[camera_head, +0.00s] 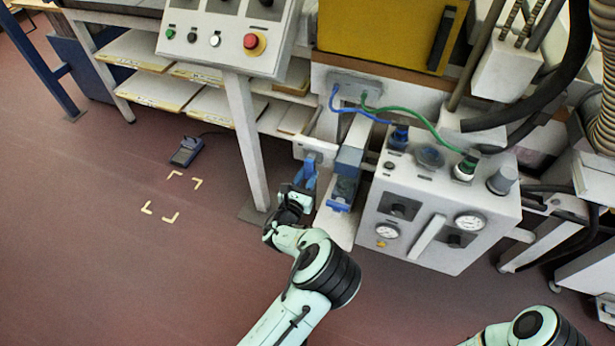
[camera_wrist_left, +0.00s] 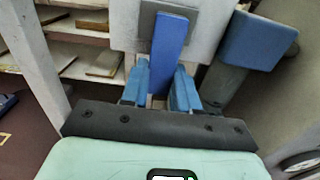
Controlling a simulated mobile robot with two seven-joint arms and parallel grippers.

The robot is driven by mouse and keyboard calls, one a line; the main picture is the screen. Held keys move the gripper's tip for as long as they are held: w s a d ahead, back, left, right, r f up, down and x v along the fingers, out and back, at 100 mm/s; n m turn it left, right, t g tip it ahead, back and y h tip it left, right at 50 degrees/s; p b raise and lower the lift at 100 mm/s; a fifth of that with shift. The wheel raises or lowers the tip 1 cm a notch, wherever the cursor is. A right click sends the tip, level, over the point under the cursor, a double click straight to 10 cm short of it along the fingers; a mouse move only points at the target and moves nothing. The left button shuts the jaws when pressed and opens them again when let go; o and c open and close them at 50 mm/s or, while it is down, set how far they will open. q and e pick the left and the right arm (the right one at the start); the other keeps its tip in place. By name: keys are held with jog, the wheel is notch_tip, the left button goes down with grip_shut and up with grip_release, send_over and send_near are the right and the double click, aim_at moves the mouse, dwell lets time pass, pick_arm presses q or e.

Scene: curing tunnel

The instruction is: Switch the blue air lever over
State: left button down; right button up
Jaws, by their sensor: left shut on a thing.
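The blue air lever (camera_wrist_left: 170,42) shows in the left wrist view as a flat blue bar on a grey plate on a pale box. It runs down from the plate to between the two blue fingers of my left gripper (camera_wrist_left: 160,80). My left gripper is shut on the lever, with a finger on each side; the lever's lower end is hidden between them. In the head view my left gripper (camera_head: 303,184) is at the pale box, left of the grey machine. My right gripper is out of view; only part of that arm shows at the lower right.
The grey machine (camera_head: 440,215) with gauges and hoses is further right. A button panel (camera_head: 228,40) on a post (camera_head: 246,140) stands left of it. The red floor (camera_head: 110,250) at left is largely clear.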

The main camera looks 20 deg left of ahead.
pick_arm(q)
jog(key=c, duration=0.8)
grip_release()
jog(key=shift+c, duration=0.2)
jog(key=s+p, duration=0.2)
jog(key=s, duration=1.1)
jog(key=shift+s+a, duration=0.2)
jog(key=shift+a, duration=0.05)
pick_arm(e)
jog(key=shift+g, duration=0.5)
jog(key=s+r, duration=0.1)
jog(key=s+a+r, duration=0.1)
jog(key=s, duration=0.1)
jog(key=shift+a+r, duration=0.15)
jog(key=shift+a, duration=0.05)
